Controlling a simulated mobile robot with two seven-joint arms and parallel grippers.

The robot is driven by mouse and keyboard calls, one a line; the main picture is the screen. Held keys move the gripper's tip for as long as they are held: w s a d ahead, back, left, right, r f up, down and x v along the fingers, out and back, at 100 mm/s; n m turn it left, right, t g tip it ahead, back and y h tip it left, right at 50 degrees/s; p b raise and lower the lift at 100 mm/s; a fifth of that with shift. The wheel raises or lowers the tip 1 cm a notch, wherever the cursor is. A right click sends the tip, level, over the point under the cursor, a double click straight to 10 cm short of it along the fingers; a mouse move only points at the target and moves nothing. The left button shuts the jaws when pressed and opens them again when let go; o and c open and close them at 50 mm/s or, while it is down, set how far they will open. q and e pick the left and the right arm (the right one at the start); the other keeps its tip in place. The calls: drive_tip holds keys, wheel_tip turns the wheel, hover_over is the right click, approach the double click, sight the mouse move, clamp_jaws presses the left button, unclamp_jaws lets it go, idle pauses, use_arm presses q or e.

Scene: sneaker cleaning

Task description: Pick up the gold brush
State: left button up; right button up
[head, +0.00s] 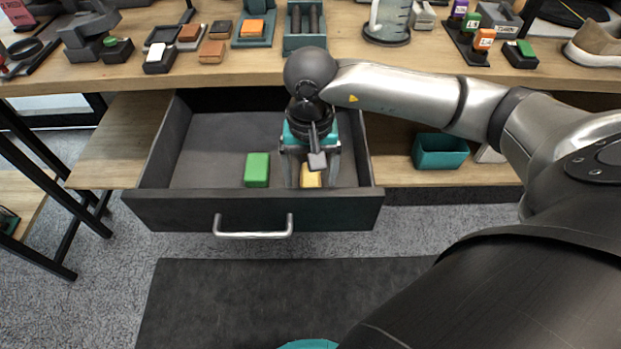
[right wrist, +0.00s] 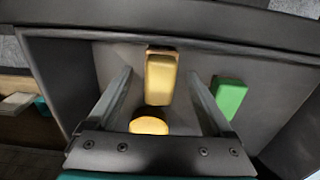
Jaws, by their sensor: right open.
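The gold brush (head: 311,178) lies in the open drawer, near its front wall and right of the green block (head: 257,169). My right gripper (head: 311,184) points down into the drawer above the gold brush, jaws open. In the right wrist view the gold brush (right wrist: 161,82) shows between the two spread fingers (right wrist: 160,74), with gaps on both sides. A rounded yellow shape (right wrist: 149,126) shows nearer the gripper base; I cannot tell whether it belongs to the brush. The green block (right wrist: 230,97) lies outside the right-hand finger. My left gripper is out of view.
The dark drawer (head: 165,208) is pulled out below the wooden tabletop (head: 250,66), which holds several small brushes, blocks and trays. A teal bin (head: 440,151) stands on the lower shelf at right. The drawer floor left of the green block is clear.

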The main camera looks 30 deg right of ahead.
drive_tip(key=shift+f, duration=0.6)
clamp_jaws()
idle(0.3)
